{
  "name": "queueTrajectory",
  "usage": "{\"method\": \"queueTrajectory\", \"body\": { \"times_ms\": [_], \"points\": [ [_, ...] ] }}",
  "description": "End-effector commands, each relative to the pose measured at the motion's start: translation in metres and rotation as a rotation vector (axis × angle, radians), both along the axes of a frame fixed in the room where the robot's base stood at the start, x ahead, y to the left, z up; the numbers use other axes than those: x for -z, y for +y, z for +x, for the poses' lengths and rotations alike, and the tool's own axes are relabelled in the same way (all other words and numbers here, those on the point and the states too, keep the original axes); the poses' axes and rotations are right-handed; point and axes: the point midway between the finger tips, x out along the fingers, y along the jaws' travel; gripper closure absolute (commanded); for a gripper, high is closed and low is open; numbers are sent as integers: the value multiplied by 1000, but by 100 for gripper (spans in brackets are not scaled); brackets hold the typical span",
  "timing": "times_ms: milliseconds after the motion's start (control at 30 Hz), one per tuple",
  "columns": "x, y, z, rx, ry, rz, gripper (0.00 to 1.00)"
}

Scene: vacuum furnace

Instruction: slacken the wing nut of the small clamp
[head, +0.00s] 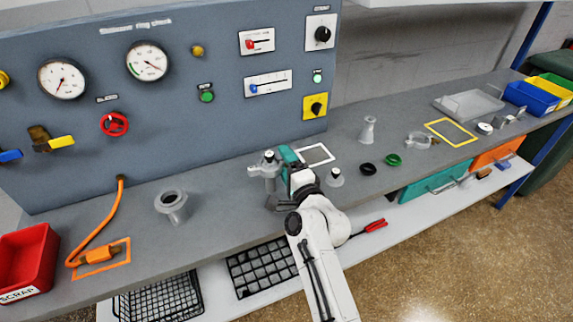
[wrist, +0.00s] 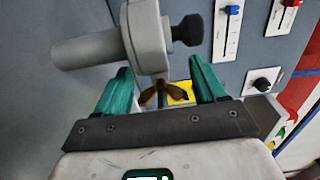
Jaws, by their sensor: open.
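The small clamp is a grey ring around a grey pipe fitting on the bench, to the left of my gripper in the head view (head: 268,165). In the wrist view the clamp (wrist: 148,38) fills the upper middle, with a dark stub (wrist: 187,30) on its right. A bronze-brown wing nut (wrist: 160,94) shows below it, between my two teal fingers. My gripper (wrist: 160,68) is open, one finger on each side of the wing nut, with visible gaps. In the head view my gripper (head: 288,157) partly hides the fitting, and the wing nut cannot be made out.
The blue-grey panel (head: 225,130) with gauges and knobs stands close behind. A flanged fitting (head: 172,203) stands to the left. To the right are a black-topped fitting (head: 335,178), black ring (head: 368,169), green ring (head: 393,160) and a loose clamp (head: 418,141).

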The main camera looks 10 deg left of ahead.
Motion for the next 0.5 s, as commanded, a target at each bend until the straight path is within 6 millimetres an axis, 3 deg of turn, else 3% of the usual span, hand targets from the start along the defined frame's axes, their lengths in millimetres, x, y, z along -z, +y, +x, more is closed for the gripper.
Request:
{"method": "queueTrajectory", "body": {
  "times_ms": [133, 500],
  "points": [
    [0, 0, 0, 0, 0, 0, 32],
    [0, 0, 0, 0, 0, 0, 67]
  ]
}}
